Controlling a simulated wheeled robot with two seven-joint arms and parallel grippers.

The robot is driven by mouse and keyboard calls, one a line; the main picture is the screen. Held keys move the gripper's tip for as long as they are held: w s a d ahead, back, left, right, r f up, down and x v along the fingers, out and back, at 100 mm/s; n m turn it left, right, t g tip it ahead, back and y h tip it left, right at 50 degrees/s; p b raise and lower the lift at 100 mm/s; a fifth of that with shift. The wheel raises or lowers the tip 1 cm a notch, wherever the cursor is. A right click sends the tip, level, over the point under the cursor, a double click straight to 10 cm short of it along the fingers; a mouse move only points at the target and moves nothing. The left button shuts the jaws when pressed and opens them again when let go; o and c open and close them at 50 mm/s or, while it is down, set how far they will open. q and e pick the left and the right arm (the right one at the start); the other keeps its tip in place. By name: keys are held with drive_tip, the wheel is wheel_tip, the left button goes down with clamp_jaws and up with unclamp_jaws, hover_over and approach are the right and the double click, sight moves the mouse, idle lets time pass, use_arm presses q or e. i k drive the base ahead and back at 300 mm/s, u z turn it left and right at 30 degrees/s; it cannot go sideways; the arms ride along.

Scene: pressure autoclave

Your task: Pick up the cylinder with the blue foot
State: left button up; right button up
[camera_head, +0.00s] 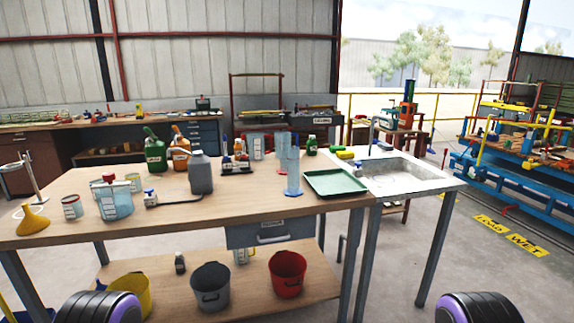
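The clear tall cylinder (293,170) with the blue foot (293,193) stands upright on the wooden table, just left of the green tray (334,182). Another clear cylinder (281,146) stands close behind it, slightly left, partly overlapped by it. Neither of my grippers is in view; only rounded black and purple parts of my own body show at the bottom left and bottom right.
A grey jug (201,175) stands left of the cylinder, with a device (236,163) behind. A sink (405,176) adjoins on the right. The tabletop in front of the cylinder is clear.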

sight(292, 189)
drive_tip(key=z, duration=0.65)
drive_tip(key=i, duration=1.55)
drive_tip(key=u, duration=0.45)
